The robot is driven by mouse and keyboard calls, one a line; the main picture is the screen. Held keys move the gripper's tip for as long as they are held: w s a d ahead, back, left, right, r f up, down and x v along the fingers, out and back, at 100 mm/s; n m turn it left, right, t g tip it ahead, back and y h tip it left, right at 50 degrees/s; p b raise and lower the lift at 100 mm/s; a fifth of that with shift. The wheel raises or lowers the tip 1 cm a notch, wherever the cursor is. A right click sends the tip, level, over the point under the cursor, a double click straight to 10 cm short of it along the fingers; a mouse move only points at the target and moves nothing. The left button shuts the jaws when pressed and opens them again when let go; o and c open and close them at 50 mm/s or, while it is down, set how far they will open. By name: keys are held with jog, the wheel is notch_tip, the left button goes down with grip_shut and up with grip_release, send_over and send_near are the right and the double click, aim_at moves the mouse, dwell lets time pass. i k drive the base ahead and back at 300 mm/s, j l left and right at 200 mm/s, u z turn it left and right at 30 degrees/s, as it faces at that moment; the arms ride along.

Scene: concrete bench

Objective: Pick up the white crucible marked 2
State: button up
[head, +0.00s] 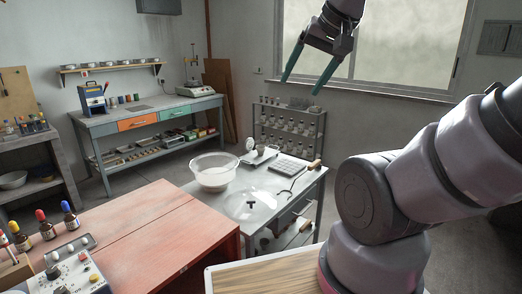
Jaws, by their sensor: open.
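My gripper (301,87) is open and empty, high in the upper middle of the head view. Its two green fingers point down, spread apart, in front of the window. I cannot make out a white crucible marked 2 anywhere in this view, and no number is readable. Small pale bowl-like vessels stand in a row on the wall shelf (112,66) at the far left, too small to identify. My gripper touches nothing.
A red wooden table (130,235) holds dropper bottles and a control box (72,275). A grey table (310,185) bears a large clear bowl (215,176), a glass disc and tools. Behind are a workbench (160,108) and a metal rack (290,130). Air around my gripper is clear.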

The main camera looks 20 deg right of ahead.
aim_at(261, 151)
jog(key=i+l+u, duration=0.3)
jog(key=l, duration=0.25)
jog(key=i+l+u, duration=0.1)
jog(key=l+u, duration=0.15)
jog(key=l, duration=0.35)
jog(key=i+l+u, duration=0.1)
jog(key=l+u, duration=0.2)
jog(key=l, duration=0.3)
jog(key=l+u, duration=0.3)
jog(key=l, duration=0.4)
jog(key=i, duration=0.05)
